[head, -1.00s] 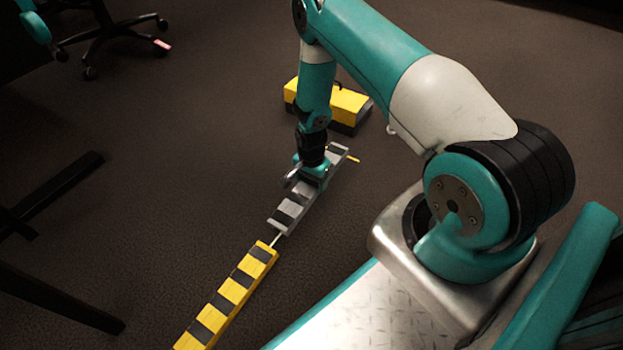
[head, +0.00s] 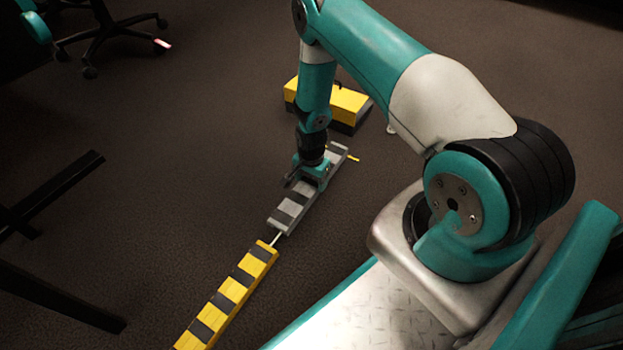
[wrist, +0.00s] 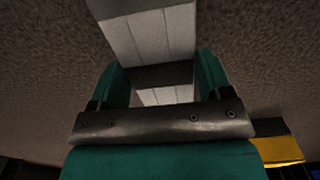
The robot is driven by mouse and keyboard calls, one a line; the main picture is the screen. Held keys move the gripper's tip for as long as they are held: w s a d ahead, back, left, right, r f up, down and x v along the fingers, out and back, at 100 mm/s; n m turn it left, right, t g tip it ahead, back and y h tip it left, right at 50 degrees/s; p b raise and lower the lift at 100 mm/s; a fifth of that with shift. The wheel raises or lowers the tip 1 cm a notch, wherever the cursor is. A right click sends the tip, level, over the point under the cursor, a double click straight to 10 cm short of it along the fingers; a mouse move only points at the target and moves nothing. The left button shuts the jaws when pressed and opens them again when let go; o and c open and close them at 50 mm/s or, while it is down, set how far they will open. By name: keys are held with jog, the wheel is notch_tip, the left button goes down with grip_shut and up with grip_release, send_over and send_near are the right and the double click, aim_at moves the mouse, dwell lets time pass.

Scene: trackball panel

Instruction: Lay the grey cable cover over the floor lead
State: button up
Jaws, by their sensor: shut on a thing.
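The grey cable cover (head: 287,213) with dark stripes lies in line with the striped yellow cover, at or near the floor; I cannot tell whether it touches down fully. My gripper (head: 311,178) is shut on the grey cover around its middle. In the wrist view the teal fingers (wrist: 160,75) stand on either side of the cover (wrist: 150,38). A short white piece of the floor lead (head: 275,239) shows between the yellow and grey covers. The lead beneath the grey cover is hidden.
The yellow and black striped cover (head: 232,293) runs towards the bottom left. A yellow and black box (head: 344,103) stands behind my gripper. A chair base (head: 110,35) and dark legs (head: 55,195) are at the left. The carpet between is clear.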

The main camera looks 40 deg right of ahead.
jog(key=shift+f+b, duration=0.95)
jog(key=shift+f, duration=0.6)
jog(key=o, duration=1.2)
notch_tip(320, 180, up, 17)
jog(key=p, duration=1)
jog(key=shift+r, duration=0.2)
